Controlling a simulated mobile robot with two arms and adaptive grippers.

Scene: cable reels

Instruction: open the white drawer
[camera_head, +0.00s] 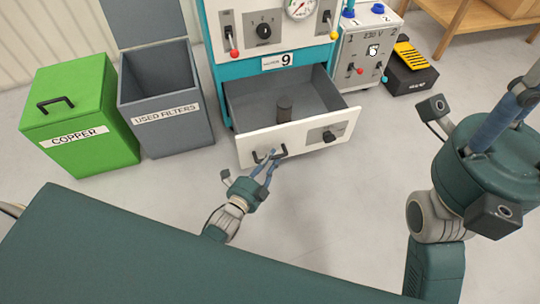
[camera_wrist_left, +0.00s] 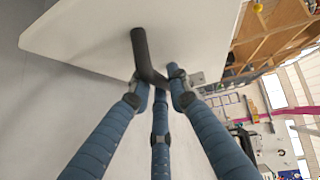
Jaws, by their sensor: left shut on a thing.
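The white drawer (camera_head: 308,131) stands pulled well out of the teal cabinet, with its grey inside in view and a dark cylinder (camera_head: 284,108) in it. Its black bar handle (camera_head: 282,152) is on the left part of the front. My left gripper (camera_head: 267,160) is shut on this handle. In the left wrist view, the blue fingers (camera_wrist_left: 160,85) close around the black handle (camera_wrist_left: 140,45) in front of the white drawer front (camera_wrist_left: 85,35). My right gripper (camera_head: 508,112) is at the right edge, partly cut off, away from the drawer; its fingertips are not clear.
A grey "USED FILTERS" bin (camera_head: 180,135) with its lid up and a green "COPPER" box (camera_head: 105,150) stand left of the drawer. A grey 230 V box (camera_head: 355,65) and a black-and-yellow case (camera_head: 412,78) are on the right. The floor (camera_head: 335,200) before the drawer is clear.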

